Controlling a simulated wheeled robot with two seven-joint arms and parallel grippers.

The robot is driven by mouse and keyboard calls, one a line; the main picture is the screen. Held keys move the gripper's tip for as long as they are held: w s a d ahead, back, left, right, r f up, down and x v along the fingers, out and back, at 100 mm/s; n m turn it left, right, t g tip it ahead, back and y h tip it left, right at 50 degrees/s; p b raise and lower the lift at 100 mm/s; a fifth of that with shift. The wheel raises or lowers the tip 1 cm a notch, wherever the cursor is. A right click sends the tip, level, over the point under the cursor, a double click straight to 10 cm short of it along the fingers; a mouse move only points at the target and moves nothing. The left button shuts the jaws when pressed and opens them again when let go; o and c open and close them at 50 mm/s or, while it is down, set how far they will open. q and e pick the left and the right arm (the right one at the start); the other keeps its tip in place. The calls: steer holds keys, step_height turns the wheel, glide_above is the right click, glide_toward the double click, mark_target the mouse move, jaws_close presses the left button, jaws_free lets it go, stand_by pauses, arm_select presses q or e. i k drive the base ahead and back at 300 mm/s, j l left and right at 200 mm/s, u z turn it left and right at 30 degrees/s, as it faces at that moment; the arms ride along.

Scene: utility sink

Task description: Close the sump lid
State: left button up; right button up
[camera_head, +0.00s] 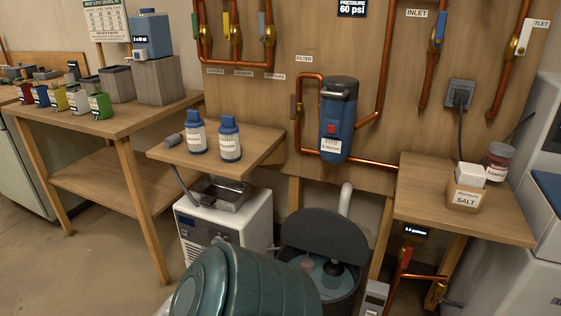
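The sump (352,300) is a dark round basin on the floor at the bottom middle. Pale water and a dark round part show inside it. A dark grey, half-round panel (322,233), which looks like the sump lid, stands raised at the back of the basin, leaving the opening uncovered. A white pipe (346,197) rises behind it. The front left of the basin is hidden by a green ribbed container. Neither of my grippers is in view.
The green container (235,285) stands close in front of the sump. A white machine (235,232) is to its left. A wooden shelf (470,215) with a salt box (465,195) is at right. A blue filter (338,120) hangs above. Clear floor (120,270) lies left.

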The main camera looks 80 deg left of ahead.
mark_target(328, 233)
steer(key=j+u, duration=0.1)
steer(key=u, duration=2.1)
